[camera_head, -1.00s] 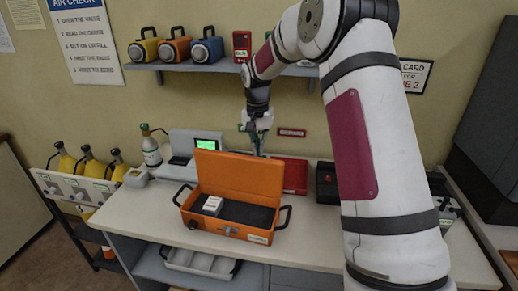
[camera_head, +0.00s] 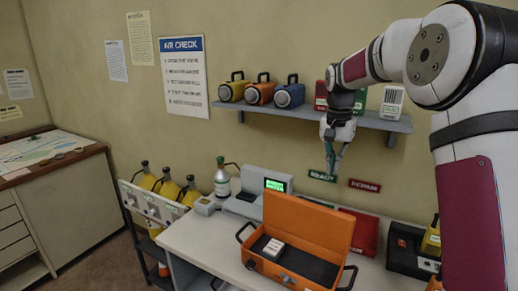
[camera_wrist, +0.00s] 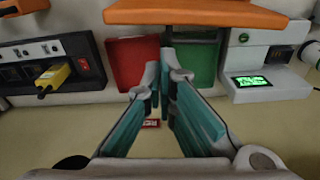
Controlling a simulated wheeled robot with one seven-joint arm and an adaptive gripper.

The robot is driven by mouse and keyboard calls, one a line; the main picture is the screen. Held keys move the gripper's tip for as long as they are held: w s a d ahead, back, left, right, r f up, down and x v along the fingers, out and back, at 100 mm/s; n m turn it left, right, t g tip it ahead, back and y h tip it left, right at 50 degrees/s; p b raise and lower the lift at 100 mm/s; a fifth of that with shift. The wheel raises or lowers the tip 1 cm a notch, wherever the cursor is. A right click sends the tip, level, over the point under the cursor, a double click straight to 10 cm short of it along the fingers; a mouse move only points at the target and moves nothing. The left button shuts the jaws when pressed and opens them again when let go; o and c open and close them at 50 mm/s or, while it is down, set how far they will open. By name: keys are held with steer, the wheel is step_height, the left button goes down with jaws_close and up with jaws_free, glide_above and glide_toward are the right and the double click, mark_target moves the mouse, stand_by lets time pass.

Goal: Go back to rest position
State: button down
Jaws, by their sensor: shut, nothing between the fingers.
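My gripper (camera_head: 333,166) hangs in front of the wall, below the shelf and above the bench, near the green READY sign (camera_head: 322,176). Its teal-padded fingers point down and are closed with nothing between them. In the wrist view the fingers (camera_wrist: 165,62) converge at their tips, clear of the bench. My arm reaches in from the right side of the head view.
An open orange case (camera_head: 318,222) holding a white item (camera_head: 273,247) stands on the bench below. A red tray (camera_wrist: 134,62) and green tray (camera_wrist: 196,64) lie behind it. The shelf (camera_head: 350,119) carries colored units beside my wrist. A green-screened device (camera_head: 275,185) stands left.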

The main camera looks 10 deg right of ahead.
steer(key=s+a+r+n+t, duration=0.1)
steer(key=s+a+r+n, duration=0.1)
steer(key=s+a+r, duration=0.45)
steer(key=s+a+r+n+t, duration=0.1)
steer(key=s+r+n, duration=0.15)
steer(key=s, duration=0.65)
steer(key=s+a+f+n+t, duration=0.1)
steer(key=s+a+f+n, duration=0.1)
steer(key=s, duration=0.7)
steer(key=s+a+f+n+t, duration=0.1)
steer(key=s+f+t, duration=0.1)
steer(key=s, duration=0.8)
steer(key=shift+s+a+f+n+y, duration=0.2)
steer(key=shift+s+a+n+y, duration=0.1)
steer(key=shift+a+n, duration=0.05)
